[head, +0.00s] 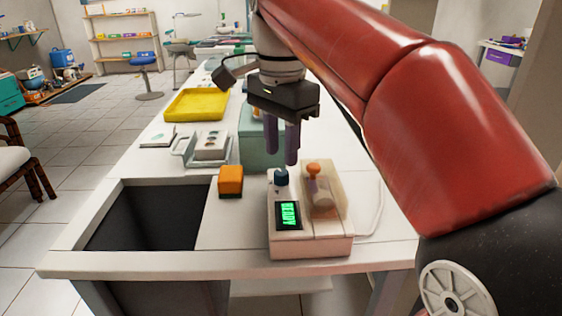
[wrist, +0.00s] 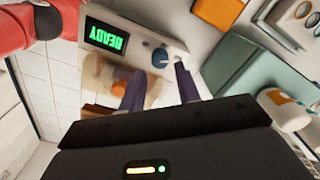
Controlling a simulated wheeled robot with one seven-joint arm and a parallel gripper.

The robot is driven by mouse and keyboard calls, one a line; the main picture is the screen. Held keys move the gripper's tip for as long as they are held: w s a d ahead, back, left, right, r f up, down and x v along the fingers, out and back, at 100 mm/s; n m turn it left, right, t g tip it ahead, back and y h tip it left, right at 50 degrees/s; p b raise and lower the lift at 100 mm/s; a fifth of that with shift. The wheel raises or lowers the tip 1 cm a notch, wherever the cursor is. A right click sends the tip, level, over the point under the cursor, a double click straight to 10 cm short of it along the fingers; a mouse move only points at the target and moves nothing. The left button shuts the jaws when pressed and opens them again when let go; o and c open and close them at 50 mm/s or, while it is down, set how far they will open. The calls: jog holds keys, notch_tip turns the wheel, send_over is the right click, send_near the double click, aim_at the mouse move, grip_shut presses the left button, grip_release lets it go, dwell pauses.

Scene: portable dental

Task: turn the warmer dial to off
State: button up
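The warmer (head: 310,245) is a pale box at the counter's front edge. Its green display (head: 289,215) reads READY; the display (wrist: 106,40) looks upside down in the wrist view. A dark blue dial (head: 281,178) stands on the warmer behind the display. The dial (wrist: 160,57) also shows in the wrist view, just beyond the fingertips; its setting is too small to read. An orange knob (head: 313,168) sits to its right, on a clear cover. My gripper (head: 286,155) points down above the dial, with its two purple fingers apart and nothing between them. The fingers (wrist: 160,82) appear clear of the dial.
An orange block (head: 230,181) stands left of the warmer, and a teal box (head: 255,150) is behind. A white holder (head: 205,148) and yellow tray (head: 196,104) lie farther back. A dark recess (head: 150,215) opens at the left front. A white cable (head: 375,220) runs on the right.

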aim_at(281, 172)
jog(key=shift+f, duration=2.05)
jog(key=c, duration=0.7)
